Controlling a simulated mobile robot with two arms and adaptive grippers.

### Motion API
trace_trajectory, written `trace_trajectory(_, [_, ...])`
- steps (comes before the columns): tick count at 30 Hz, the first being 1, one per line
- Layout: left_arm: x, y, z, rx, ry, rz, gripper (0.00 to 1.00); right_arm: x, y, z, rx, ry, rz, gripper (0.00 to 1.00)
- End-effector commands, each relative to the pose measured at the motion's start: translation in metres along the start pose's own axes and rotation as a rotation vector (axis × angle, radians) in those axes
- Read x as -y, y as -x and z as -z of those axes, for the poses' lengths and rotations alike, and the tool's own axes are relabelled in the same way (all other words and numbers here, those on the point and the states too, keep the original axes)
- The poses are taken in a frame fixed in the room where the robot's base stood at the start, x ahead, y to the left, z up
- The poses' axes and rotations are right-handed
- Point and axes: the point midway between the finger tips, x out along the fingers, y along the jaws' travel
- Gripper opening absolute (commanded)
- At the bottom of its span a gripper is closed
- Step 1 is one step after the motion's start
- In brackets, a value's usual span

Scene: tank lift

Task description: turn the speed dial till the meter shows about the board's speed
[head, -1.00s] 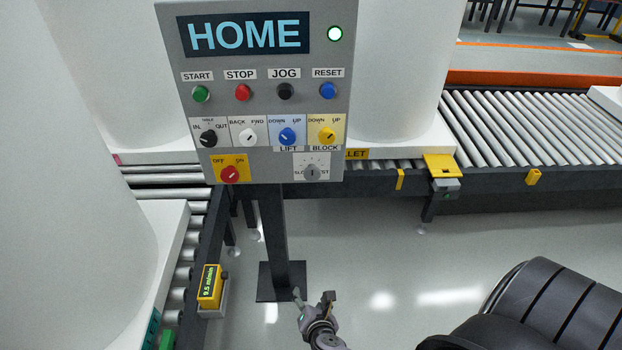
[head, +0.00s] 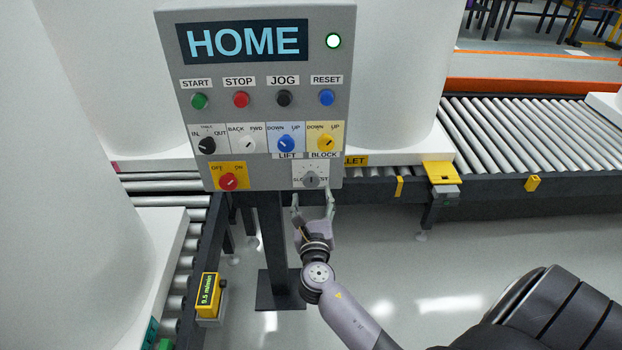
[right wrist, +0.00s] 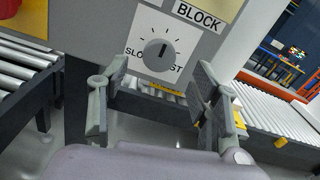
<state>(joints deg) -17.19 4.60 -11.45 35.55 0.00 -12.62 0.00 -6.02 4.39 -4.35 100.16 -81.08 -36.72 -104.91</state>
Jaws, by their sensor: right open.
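The grey speed dial (head: 311,180) sits at the lower right of the control panel (head: 222,108), on a white plate with tick marks. In the right wrist view the dial (right wrist: 158,55) shows its dark pointer mark near the top, between the slow and fast labels. The yellow meter (head: 208,293) by the left conveyor reads what looks like 9.5 m/min. My right gripper (head: 313,203) is open just below the dial. In the right wrist view its fingers (right wrist: 153,100) are spread, with the dial ahead between and above them, apart from it. My left gripper is not in view.
Coloured buttons and selector knobs, including the red off/on switch (head: 228,182), surround the dial. The panel's post (head: 275,240) stands behind my gripper. Roller conveyors (head: 530,130) and large white tanks (head: 395,70) lie around.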

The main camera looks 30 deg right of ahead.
Motion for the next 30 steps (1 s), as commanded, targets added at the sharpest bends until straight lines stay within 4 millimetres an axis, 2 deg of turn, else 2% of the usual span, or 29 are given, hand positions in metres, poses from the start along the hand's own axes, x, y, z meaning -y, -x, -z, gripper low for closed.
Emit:
trace_trajectory(1, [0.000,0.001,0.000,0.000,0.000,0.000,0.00,0.001,-0.013,-0.002,0.002,0.000,0.003,0.57])
trace_trajectory(6, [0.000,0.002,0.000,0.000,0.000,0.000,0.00,0.001,-0.046,-0.001,0.001,-0.001,0.002,0.57])
trace_trajectory(12, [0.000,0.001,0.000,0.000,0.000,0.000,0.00,0.000,-0.069,0.000,0.000,-0.002,0.001,0.57])
trace_trajectory(24, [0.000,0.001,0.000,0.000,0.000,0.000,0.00,0.000,-0.075,0.001,-0.001,-0.002,0.000,0.57])
trace_trajectory(30, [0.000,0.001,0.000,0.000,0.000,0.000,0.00,0.000,-0.075,0.001,-0.001,-0.002,0.000,0.43])
